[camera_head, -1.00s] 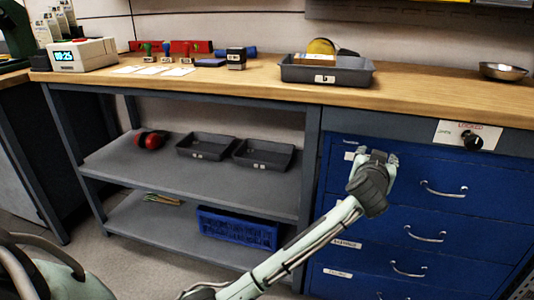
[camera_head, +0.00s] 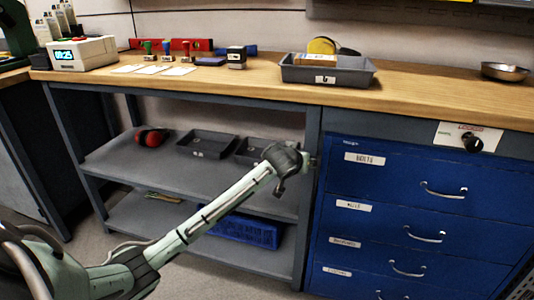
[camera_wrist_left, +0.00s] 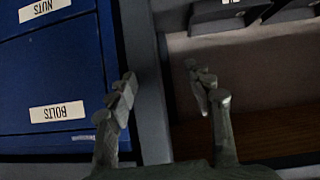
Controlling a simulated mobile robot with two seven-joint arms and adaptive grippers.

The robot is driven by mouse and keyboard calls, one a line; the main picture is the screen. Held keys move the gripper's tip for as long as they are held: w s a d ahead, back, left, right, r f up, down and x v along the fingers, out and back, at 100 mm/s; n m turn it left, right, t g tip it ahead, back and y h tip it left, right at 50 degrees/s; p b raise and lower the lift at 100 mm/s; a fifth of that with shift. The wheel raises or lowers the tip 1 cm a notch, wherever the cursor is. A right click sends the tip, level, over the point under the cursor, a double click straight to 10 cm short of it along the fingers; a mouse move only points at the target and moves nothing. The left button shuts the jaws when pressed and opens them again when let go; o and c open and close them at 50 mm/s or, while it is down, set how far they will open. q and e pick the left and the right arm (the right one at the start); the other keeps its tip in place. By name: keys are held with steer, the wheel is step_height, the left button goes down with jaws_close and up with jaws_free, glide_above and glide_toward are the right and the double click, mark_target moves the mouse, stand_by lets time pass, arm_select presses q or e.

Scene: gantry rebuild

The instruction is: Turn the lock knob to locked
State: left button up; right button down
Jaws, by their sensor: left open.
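The lock knob (camera_head: 472,142) is a dark round knob on a white plate (camera_head: 450,134) with red and green lettering, set in the grey rail above the blue drawers on the right. Which way the knob points is too small to tell. My left gripper (camera_head: 311,162) is left of the drawer unit, near the grey post, well away from the knob. In the left wrist view the gripper (camera_wrist_left: 165,90) is open and empty, its fingers apart over the grey post. The knob is out of the left wrist view. My right gripper is not in view.
Blue drawers (camera_head: 400,180) with metal handles fill the right side. A wooden worktop (camera_head: 430,95) runs above, bearing a grey tray (camera_head: 350,76) and a metal bowl (camera_head: 505,72). Shelves (camera_head: 120,160) with bins lie behind my left arm. The space before the knob is clear.

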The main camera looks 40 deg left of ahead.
arm_select(q)
steer(key=s+a+n+g, duration=0.1)
steer(key=s+a, duration=0.2)
steer(key=a, duration=0.6)
steer(key=shift+s+r+g+p, duration=0.3)
steer(key=shift+r+g+p, duration=0.05)
steer(key=shift+r+g, duration=0.1)
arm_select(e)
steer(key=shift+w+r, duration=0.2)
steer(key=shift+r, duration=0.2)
arm_select(q)
steer(key=shift+d+f, duration=0.1)
